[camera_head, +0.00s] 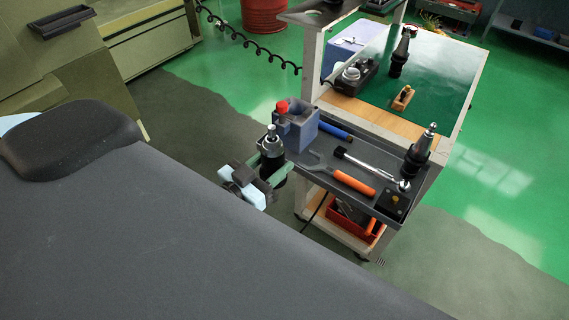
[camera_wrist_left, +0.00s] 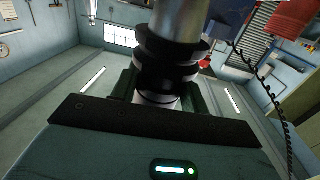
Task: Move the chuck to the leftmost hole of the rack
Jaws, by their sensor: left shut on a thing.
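The chuck (camera_head: 271,144), a dark tool holder with a bright metal tip, stands upright at the left end of the cart. My left gripper (camera_head: 268,164) is shut on it, with green finger parts on both sides. In the left wrist view, the chuck (camera_wrist_left: 167,75) shows black flanges and a metal cylinder between the fingers. The dark grey shelf (camera_head: 322,159) along the cart's front may be the rack; its holes cannot be made out. A similar holder (camera_head: 420,147) stands upright at its right end. Whether the held chuck touches the shelf is unclear. My right gripper is out of view.
A blue-grey block (camera_head: 303,129) with a red-topped piece (camera_head: 281,107) sits close beside the chuck. An orange-handled wrench (camera_head: 342,180), a ratchet (camera_head: 370,166) and a blue-handled tool (camera_head: 335,131) lie on the shelf. Another holder (camera_head: 402,54) stands on the green top.

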